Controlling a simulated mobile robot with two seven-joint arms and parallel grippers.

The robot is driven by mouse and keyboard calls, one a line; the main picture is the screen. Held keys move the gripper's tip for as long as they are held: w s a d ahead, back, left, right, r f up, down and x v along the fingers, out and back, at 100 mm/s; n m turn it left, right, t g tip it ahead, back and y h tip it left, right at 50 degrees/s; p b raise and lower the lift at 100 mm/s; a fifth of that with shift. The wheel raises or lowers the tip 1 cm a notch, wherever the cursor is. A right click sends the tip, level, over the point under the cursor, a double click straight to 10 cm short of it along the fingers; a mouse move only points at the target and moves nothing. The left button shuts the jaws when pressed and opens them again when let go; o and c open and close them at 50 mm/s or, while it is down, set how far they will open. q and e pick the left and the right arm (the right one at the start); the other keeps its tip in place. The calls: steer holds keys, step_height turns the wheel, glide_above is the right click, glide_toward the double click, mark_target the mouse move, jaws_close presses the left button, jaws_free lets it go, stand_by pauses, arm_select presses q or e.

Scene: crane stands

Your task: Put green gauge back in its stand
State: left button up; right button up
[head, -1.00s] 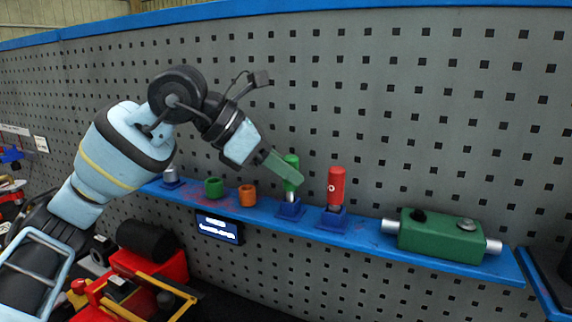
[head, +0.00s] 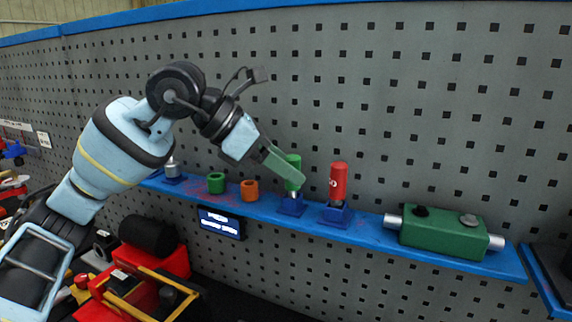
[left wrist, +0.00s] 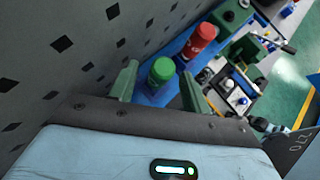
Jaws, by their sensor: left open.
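The green gauge (head: 293,161) stands upright at its blue stand (head: 291,206) on the shelf. Its silver lower end shows just above the stand, and a green finger hides part of its body. My left gripper (head: 297,178) comes down from the upper left, with its fingers on either side of the gauge. In the left wrist view the green gauge's round top (left wrist: 162,69) lies between the two fingers (left wrist: 159,76), with visible gaps at both sides, so the jaws are open around it. My right gripper is not in view.
The red gauge (head: 339,181) stands in a blue stand (head: 337,215) just right. Green (head: 216,183) and orange (head: 250,190) rings sit left on the blue shelf (head: 370,234). A green block with silver ends (head: 442,233) lies farther right. A pegboard (head: 420,110) rises behind.

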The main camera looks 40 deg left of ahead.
arm_select(q)
steer(key=shift+p+v, duration=0.55)
steer(key=shift+v, duration=1.65)
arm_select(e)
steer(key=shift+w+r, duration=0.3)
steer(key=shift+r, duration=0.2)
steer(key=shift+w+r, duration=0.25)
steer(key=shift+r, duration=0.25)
arm_select(q)
steer(key=v, duration=0.7)
steer(key=shift+s+a+r, duration=0.2)
steer(key=shift+s+r, duration=0.05)
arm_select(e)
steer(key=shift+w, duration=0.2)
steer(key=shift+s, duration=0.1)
